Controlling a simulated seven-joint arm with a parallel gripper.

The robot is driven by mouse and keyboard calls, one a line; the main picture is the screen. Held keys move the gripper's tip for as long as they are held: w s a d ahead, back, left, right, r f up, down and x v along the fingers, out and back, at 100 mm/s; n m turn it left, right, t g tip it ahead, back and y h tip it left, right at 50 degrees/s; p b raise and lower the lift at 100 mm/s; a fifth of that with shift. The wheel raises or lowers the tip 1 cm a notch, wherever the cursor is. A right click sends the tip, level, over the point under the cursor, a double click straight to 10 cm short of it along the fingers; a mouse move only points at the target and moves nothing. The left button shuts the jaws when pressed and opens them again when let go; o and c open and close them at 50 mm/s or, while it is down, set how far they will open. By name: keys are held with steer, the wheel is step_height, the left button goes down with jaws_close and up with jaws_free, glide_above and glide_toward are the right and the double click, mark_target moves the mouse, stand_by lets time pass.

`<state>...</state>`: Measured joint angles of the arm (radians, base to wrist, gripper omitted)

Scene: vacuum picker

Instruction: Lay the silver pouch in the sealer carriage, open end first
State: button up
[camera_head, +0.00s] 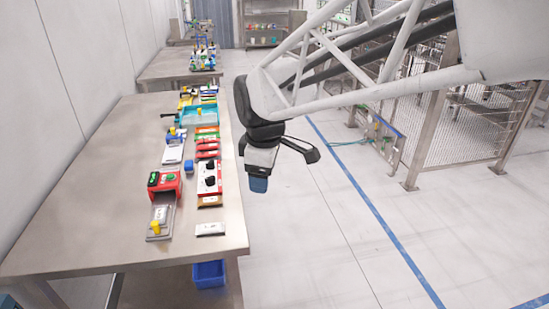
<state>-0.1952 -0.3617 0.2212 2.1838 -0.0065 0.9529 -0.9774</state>
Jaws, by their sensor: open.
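A red sealer (164,182) with a green display and green button stands on the near part of the steel table. Its grey carriage (156,236) extends toward the front, with a yellow knob and a small pale piece on it. A flat silver-white item (210,229), which looks like the silver pouch, lies flat on the table to the right of the carriage, near the right edge. Its open end cannot be made out.
A red-and-white panel with black knobs (209,178) stands behind the pouch. A small blue block (189,166), a white plate device (173,154) and a teal tray (200,115) lie farther back. The table's front left is clear. A blue bin (208,273) sits below.

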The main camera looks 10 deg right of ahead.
steer(key=s+d+f+m, duration=0.1)
steer(key=s+d+m, duration=0.4)
steer(key=s, duration=0.4)
steer(key=s+d+f+m+t, duration=0.1)
steer(key=s+d+m, duration=0.3)
steer(key=s+m, duration=0.4)
steer(key=shift+s+d+f+m, duration=0.3)
steer(key=shift+s+d+f, duration=0.05)
steer(key=shift+s, duration=0.2)
